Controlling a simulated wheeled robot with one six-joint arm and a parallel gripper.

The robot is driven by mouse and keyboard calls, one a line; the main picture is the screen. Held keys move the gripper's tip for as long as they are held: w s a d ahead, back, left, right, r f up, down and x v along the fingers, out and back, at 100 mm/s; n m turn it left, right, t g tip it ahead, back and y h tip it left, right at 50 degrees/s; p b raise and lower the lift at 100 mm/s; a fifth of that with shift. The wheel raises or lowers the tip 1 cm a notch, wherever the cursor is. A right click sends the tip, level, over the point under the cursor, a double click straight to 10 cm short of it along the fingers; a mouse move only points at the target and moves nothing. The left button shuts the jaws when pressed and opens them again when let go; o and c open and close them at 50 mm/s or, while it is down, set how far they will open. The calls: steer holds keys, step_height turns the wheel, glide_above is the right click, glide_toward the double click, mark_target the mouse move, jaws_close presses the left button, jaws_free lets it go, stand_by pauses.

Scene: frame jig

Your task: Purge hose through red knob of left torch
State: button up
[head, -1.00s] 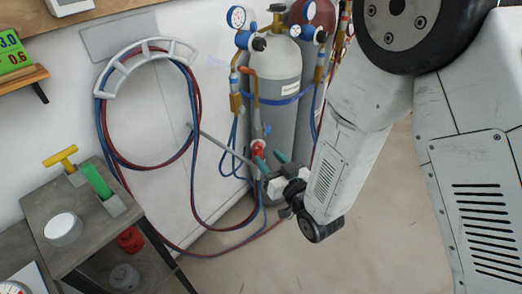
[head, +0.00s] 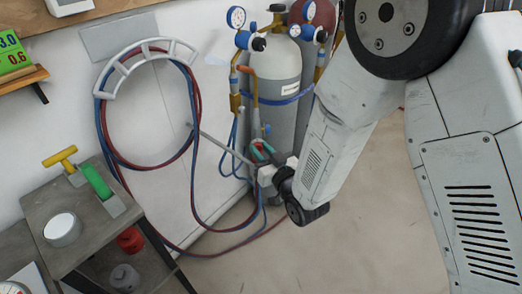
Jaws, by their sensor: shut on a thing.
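My gripper (head: 262,150), with teal-green fingertips, is in front of the grey gas cylinder (head: 277,72) at its lower left. Its fingers are close together around the spot where the red knob sat, and the knob is almost wholly hidden between them. A slim upright torch-like piece with an orange top (head: 247,70) runs down towards the fingers. Its lower part is covered by my gripper. Blue hoses (head: 236,135) hang just left of it. I cannot tell which hose belongs to this torch.
A red and blue hose coil (head: 103,125) hangs on a white wall rack (head: 125,62). Pressure gauges (head: 237,17) top the cylinders. A grey bench (head: 45,200) holds a yellow T-handle (head: 60,157) and a green cylinder (head: 97,181). The floor at lower right of the hoses is clear.

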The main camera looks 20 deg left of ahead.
steer(key=shift+d+n, duration=0.15)
steer(key=shift+n, duration=0.15)
steer(key=shift+n+h, duration=0.3)
steer(key=shift+n, duration=0.2)
steer(key=shift+r+n+g+h, duration=0.2)
steer(key=shift+n+g+h, duration=0.5)
steer(key=shift+n, duration=1)
steer(key=o, duration=1)
steer(key=shift+s, duration=0.1)
steer(key=v, duration=0.7)
steer(key=shift+s+d+r, duration=0.1)
steer(key=shift+s, duration=0.25)
